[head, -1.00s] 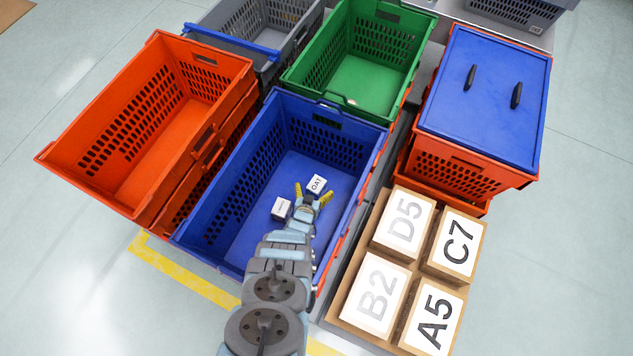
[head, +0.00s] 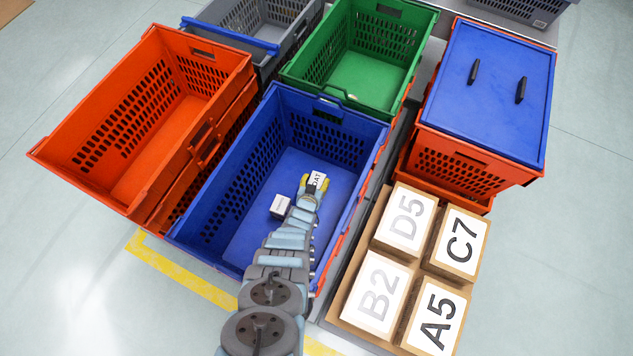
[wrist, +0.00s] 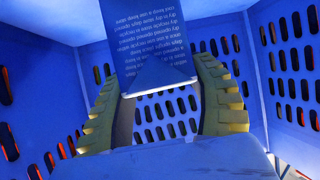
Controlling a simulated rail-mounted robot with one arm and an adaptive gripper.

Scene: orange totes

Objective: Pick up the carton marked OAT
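The carton marked OAT (head: 318,179) is a small white box inside the blue tote (head: 335,205). My gripper (head: 315,184) reaches down into this tote, with its yellow fingers on both sides of the carton. In the wrist view the carton (wrist: 150,40) shows a face with lines of small print, shaded blue. The fingertips of my gripper (wrist: 155,80) lie against its two side edges, so it looks shut on the carton. I cannot tell whether the carton touches the tote floor.
A second small white carton (head: 280,205) lies on the tote floor, left of my gripper. Perforated tote walls stand close around. An orange tote (head: 60,150), a green tote (head: 390,100) and a blue-lidded orange tote (head: 470,165) stand nearby. Labelled boxes (head: 405,220) sit at right.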

